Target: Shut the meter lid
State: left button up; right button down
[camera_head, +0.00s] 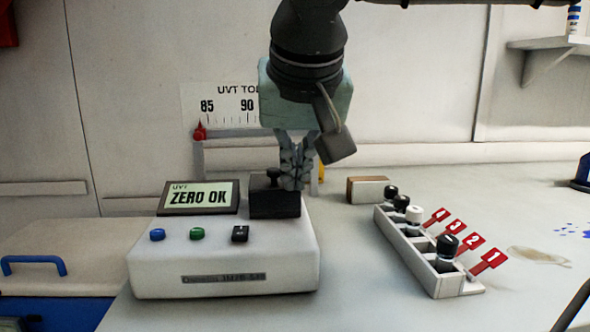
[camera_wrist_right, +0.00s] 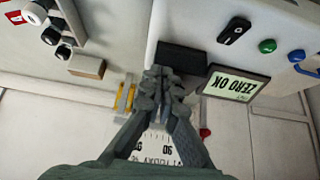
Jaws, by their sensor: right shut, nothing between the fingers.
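The meter (camera_head: 225,262) is a white box on the bench, with a lit screen (camera_head: 198,196) reading "ZERO OK". Its black lid part (camera_head: 275,205), with a small dark knob on top, sits at the meter's back right. I cannot tell for sure whether the lid is fully down. My right gripper (camera_head: 294,182) points down beside the knob, its fingers shut and empty, partly overlapping the lid in the head view. In the right wrist view the gripper (camera_wrist_right: 165,75) has its tips close to the black lid (camera_wrist_right: 182,59); contact is unclear. My left gripper is not in view.
A white rack (camera_head: 392,238) of capped vials with red numbered tags stands to the right. A small brown-ended block (camera_head: 367,190) lies behind it. A scale sign (camera_head: 218,105) with a red pointer (camera_head: 199,132) stands behind the meter. The bench at far right is mostly clear.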

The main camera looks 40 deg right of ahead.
jog(key=v, duration=1.2)
